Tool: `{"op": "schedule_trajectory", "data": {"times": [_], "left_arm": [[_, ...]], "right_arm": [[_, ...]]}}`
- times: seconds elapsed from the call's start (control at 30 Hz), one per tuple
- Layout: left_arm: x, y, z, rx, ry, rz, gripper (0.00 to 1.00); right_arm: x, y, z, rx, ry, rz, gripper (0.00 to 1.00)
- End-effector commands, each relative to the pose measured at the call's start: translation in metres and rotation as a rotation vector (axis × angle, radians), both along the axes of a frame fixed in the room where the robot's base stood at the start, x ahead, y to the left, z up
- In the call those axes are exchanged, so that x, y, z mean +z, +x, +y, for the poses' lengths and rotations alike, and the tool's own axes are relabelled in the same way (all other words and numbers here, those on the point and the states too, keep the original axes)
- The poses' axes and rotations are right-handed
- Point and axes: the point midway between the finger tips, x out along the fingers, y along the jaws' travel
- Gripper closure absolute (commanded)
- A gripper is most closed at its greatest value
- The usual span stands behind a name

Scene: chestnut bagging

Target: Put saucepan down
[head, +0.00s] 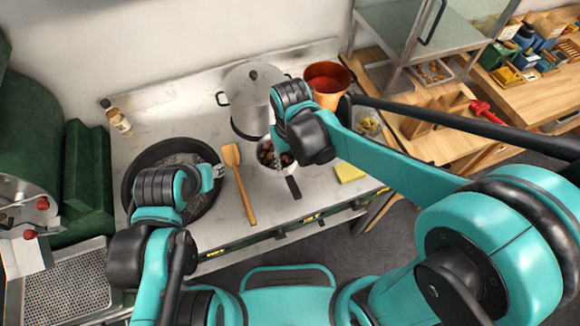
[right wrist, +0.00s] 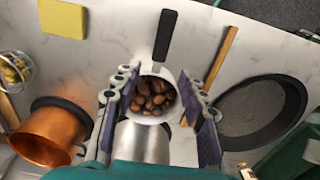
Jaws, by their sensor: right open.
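The white saucepan (head: 291,170) holds brown chestnuts and has a black handle pointing to the front; it appears to rest on the marble counter. In the right wrist view the saucepan (right wrist: 143,117) lies between the fingers of my right gripper (right wrist: 160,78), which are spread open with visible space at the right side. In the head view my right wrist largely hides that gripper and part of the saucepan. My left gripper (head: 214,172) is over the right part of the dark round pan (head: 132,178); its finger opening is too small to read.
A wooden spatula (head: 243,190) lies just left of the saucepan. A steel pot (head: 245,90) and a copper pot (head: 328,80) stand behind. A yellow sponge (head: 350,172) lies to the right, near a wire basket (head: 368,124). A bottle (head: 118,120) stands at the back left.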

Motion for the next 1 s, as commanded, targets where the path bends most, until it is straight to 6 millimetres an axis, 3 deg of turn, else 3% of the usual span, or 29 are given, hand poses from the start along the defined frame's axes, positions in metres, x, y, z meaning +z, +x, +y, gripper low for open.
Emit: {"op": "schedule_trajectory", "data": {"times": [0.37,0.47,0.63,0.8,1.0], "left_arm": [[0.003,0.000,0.000,0.000,0.000,0.000,0.60],[0.003,0.000,0.000,0.000,0.000,0.000,0.60],[0.003,0.000,0.000,0.000,0.000,0.000,0.60],[0.003,0.000,0.000,0.000,0.000,0.000,0.60],[0.003,0.000,0.000,0.000,0.000,0.000,0.60]], "right_arm": [[0.019,-0.002,-0.009,-0.016,0.009,-0.023,0.58],[0.031,-0.006,-0.030,-0.054,0.031,-0.084,0.58],[0.055,-0.020,-0.081,-0.150,0.077,-0.266,0.58],[0.067,-0.038,-0.125,-0.239,0.097,-0.449,0.58],[0.070,-0.050,-0.151,-0.297,0.097,-0.579,0.58]]}}
